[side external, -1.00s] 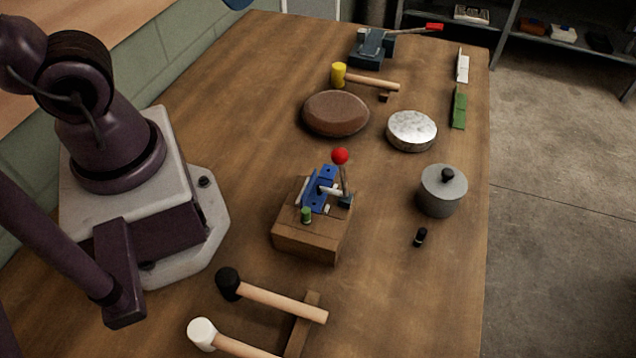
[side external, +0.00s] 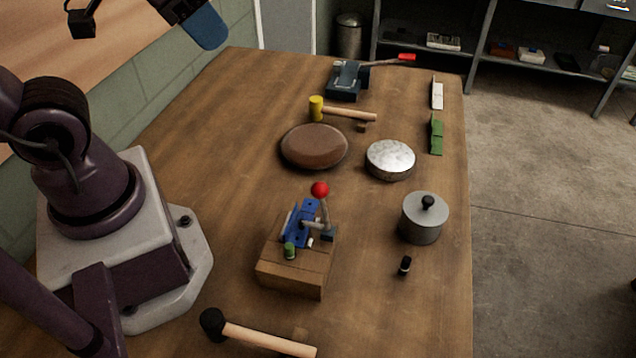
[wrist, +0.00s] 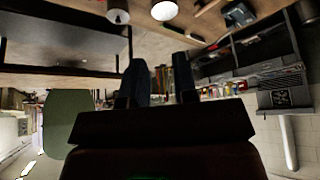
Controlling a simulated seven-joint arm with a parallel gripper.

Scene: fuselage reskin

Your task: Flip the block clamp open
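The block clamp is a blue toggle clamp (side external: 299,222) on a wooden block (side external: 290,273), at the middle of the bench in the side view. Its lever stands roughly upright and ends in a red ball (side external: 320,189). A green knob (side external: 289,251) sits at its near left corner. Whether the clamp is locked is too small to tell. In the wrist view my gripper (wrist: 160,82) shows two blue fingers with an empty gap between them.
Behind the clamp are a brown disc (side external: 314,146), a silver tin (side external: 390,160), a yellow-headed mallet (side external: 340,110) and a dark device with a red-tipped lever (side external: 345,80). A grey pot (side external: 423,218) and small black item (side external: 405,265) stand right. A black-headed mallet (side external: 255,335) lies in front.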

